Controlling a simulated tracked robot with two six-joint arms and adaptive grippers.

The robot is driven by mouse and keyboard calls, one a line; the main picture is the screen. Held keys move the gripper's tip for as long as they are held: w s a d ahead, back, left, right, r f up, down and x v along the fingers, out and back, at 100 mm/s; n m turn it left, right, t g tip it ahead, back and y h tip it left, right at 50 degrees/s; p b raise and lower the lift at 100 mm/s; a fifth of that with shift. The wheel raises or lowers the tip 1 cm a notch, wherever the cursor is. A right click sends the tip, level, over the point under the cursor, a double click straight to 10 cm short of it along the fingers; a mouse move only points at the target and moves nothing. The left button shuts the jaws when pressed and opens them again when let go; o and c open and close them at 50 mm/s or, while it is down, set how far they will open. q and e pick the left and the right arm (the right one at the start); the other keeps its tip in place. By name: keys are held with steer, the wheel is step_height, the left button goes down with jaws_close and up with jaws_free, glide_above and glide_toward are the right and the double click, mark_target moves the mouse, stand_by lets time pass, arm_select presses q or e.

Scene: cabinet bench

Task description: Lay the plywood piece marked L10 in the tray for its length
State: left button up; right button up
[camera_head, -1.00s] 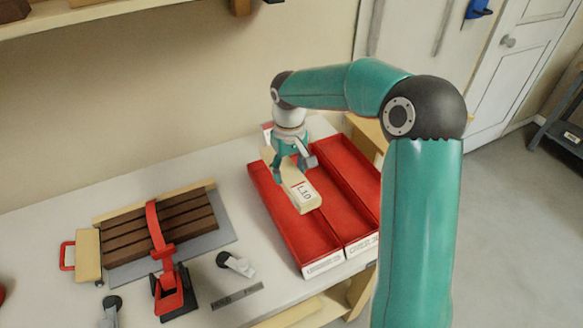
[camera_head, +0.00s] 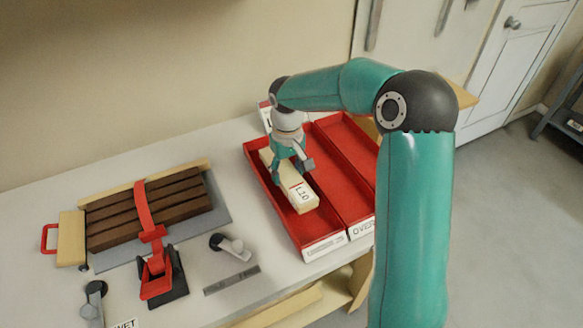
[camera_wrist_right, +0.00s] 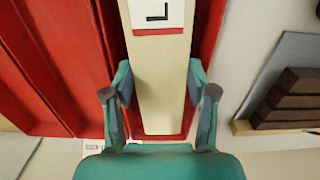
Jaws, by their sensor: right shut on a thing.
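The pale plywood piece marked L10 (camera_head: 299,192) is inside the left red tray (camera_head: 268,200), lengthwise along it. I cannot tell whether it touches the tray floor. In the right wrist view, the fingers of my right gripper (camera_wrist_right: 161,92) flank the pale piece (camera_wrist_right: 161,85), which lies between red walls. The right red tray (camera_head: 341,203) is empty where it shows; its front label starts "OVE", partly covered by my arm. The left tray's label is too small to read. My left gripper is not in view.
A fixture with dark brown slats (camera_head: 150,215) and a red clamp (camera_head: 158,262) stands left on the bench (camera_head: 215,305). A small lever (camera_head: 231,246) and a grey metal strip (camera_head: 231,279) lie between it and the trays. Another lever (camera_head: 94,299) is at the front left.

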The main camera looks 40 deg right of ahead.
steer(key=shift+f, duration=0.1)
stand_by(0.6)
steer(key=shift+s+f+b, duration=0.25)
steer(key=shift+f+b, duration=0.15)
steer(key=shift+b, duration=0.1)
steer(key=o, duration=1.4)
steer(key=shift+c, duration=0.2)
steer(key=shift+c, duration=0.6)
steer(key=shift+w, duration=0.1)
